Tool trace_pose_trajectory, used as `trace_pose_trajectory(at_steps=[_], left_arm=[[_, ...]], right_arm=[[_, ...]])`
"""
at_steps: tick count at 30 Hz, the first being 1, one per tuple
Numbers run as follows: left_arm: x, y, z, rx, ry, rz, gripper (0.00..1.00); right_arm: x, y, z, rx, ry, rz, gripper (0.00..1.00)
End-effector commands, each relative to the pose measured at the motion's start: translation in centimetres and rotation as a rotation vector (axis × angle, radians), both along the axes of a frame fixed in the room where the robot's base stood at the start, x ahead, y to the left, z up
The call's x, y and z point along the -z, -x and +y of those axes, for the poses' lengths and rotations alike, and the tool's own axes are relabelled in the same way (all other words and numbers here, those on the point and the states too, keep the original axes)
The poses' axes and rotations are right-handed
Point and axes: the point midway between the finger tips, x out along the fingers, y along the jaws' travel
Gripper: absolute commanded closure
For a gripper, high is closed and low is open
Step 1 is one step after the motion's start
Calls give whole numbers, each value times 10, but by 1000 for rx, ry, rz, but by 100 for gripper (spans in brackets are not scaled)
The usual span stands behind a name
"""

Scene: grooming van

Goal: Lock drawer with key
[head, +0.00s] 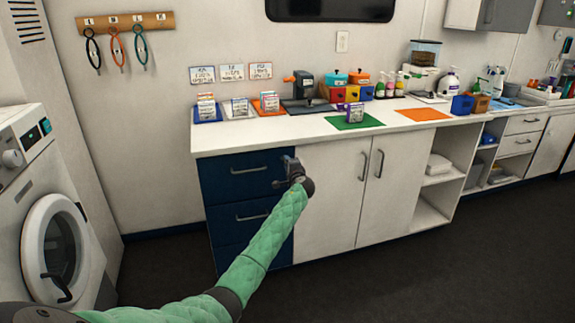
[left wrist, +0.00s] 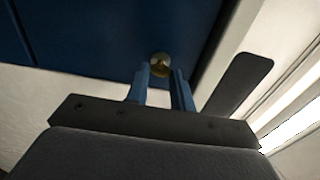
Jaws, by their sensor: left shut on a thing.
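The dark blue drawer cabinet (head: 225,180) stands at the left end of the counter, its drawers looking closed. My left gripper (head: 289,163) is at the top drawer's upper right corner, right of its handle (head: 248,170). In the left wrist view the two fingertips (left wrist: 162,78) stand close to the blue front, at a round brass lock (left wrist: 160,63). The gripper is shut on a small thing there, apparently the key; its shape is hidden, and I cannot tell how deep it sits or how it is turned. My right gripper is out of view.
A wooden rack (head: 125,22) on the wall holds black, orange and green loops. A washer (head: 50,210) stands at the left. White cupboard doors (head: 335,195) adjoin the drawers. The counter (head: 300,128) holds boxes, bottles and coloured mats. The dark floor in front is clear.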

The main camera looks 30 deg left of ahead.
Motion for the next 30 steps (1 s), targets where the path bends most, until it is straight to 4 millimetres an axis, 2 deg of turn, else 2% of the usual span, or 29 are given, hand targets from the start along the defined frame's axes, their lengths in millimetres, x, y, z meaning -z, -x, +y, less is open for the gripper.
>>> trace_pose_trajectory(at_steps=[1,4,16,30], left_arm=[[0,-1,-2,3,0,0,74],[0,-1,-2,3,0,0,55],[2,4,-6,2,1,-1,55],[1,44,-55,3,0,-1,55]], right_arm=[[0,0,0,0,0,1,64],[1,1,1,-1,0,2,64],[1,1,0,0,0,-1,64],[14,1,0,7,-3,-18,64]])
